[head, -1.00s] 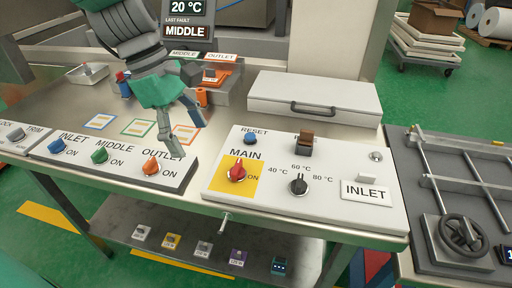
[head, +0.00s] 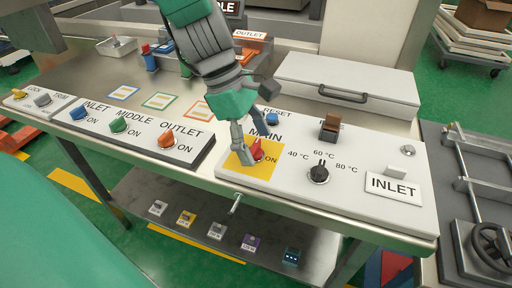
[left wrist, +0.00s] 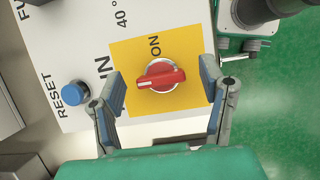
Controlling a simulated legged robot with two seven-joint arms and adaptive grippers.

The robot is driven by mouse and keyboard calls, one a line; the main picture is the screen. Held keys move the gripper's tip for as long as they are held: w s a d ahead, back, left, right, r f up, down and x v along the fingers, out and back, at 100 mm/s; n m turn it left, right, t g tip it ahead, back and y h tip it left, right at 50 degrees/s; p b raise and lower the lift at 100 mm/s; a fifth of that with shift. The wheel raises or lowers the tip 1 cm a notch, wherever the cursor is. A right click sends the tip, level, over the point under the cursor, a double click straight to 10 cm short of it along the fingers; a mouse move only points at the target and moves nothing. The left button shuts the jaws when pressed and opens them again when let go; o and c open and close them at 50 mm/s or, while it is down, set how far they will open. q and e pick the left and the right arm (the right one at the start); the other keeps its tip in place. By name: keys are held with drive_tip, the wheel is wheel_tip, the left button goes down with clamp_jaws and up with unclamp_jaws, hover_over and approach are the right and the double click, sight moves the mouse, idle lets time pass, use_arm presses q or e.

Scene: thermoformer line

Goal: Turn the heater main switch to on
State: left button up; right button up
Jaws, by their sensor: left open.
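The red MAIN switch (head: 256,150) sits on a yellow square on the white control panel (head: 340,207). In the left wrist view the red knob (left wrist: 161,76) lies between my two fingers, with its handle crosswise to the picture and the word ON just above it. My left gripper (head: 252,152) is open around the knob, one finger on each side. A gap shows between each finger pad and the knob in the left wrist view (left wrist: 166,88). My right gripper is not in view.
On the same panel are a blue RESET button (head: 272,118), a brown rocker switch (head: 329,127), a black temperature knob (head: 318,174) and an INLET sign (head: 393,187). Blue, green and orange knobs sit on the panel to the left, the orange (head: 167,140) nearest.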

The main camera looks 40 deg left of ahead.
use_arm(q)
drive_tip(key=shift+d+f, duration=0.25)
drive_tip(key=shift+f, duration=0.15)
drive_tip(key=shift+a+f, duration=0.1)
drive_tip(key=shift+a, duration=0.5)
drive_tip(key=shift+c, duration=0.4)
drive_tip(key=shift+a, duration=0.1)
drive_tip(key=c, duration=1.1)
drive_tip(key=shift+d, duration=0.2)
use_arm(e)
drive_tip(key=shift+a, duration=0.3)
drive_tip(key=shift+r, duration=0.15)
